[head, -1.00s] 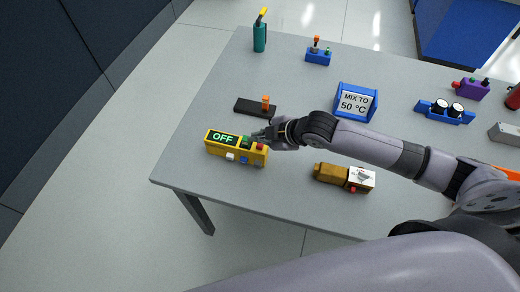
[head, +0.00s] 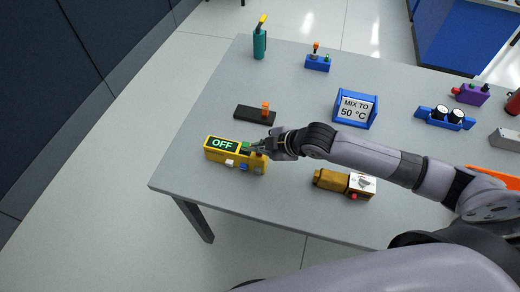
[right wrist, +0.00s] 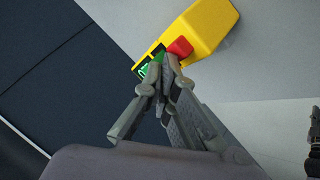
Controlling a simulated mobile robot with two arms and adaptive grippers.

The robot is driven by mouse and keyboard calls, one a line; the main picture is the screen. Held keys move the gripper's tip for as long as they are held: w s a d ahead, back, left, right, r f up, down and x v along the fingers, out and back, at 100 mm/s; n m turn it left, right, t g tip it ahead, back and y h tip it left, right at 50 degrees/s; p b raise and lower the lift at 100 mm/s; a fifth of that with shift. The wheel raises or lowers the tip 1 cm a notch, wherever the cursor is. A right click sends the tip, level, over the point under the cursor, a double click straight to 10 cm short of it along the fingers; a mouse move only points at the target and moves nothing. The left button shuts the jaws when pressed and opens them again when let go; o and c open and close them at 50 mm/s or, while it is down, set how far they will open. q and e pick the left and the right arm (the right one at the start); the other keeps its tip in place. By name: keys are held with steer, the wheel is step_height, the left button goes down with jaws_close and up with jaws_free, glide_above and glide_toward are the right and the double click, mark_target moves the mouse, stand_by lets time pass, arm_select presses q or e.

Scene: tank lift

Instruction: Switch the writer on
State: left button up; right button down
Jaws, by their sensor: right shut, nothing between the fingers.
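A yellow box (head: 232,163) stands near the table's left front corner. Its display (head: 222,144) reads "OFF" in green letters. A green button (head: 246,147) is on its top, and a red button (right wrist: 180,47) shows beside the green one in the right wrist view. My right gripper (head: 259,147) is shut and empty at the right end of the box top. In the right wrist view its fingertips (right wrist: 165,61) overlap the green button (right wrist: 153,67); whether they touch or press it I cannot tell. My left gripper is out of view.
A black slider-like block with an orange knob (head: 254,115) lies behind the box. A brown device with a white label (head: 333,182) lies to the right. A blue "MIX TO 50 °C" sign (head: 356,108) stands behind my right arm. The table (head: 205,190) is clear in front.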

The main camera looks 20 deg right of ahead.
steer(key=shift+f, duration=0.15)
stand_by(0.5)
steer(key=shift+f, duration=0.35)
steer(key=shift+r, duration=0.1)
steer(key=shift+r+p, duration=0.3)
steer(key=shift+p, duration=0.3)
steer(key=shift+r, duration=0.1)
step_height(320, 180, up, 6)
steer(key=p, duration=0.6)
steer(key=shift+p, duration=0.3)
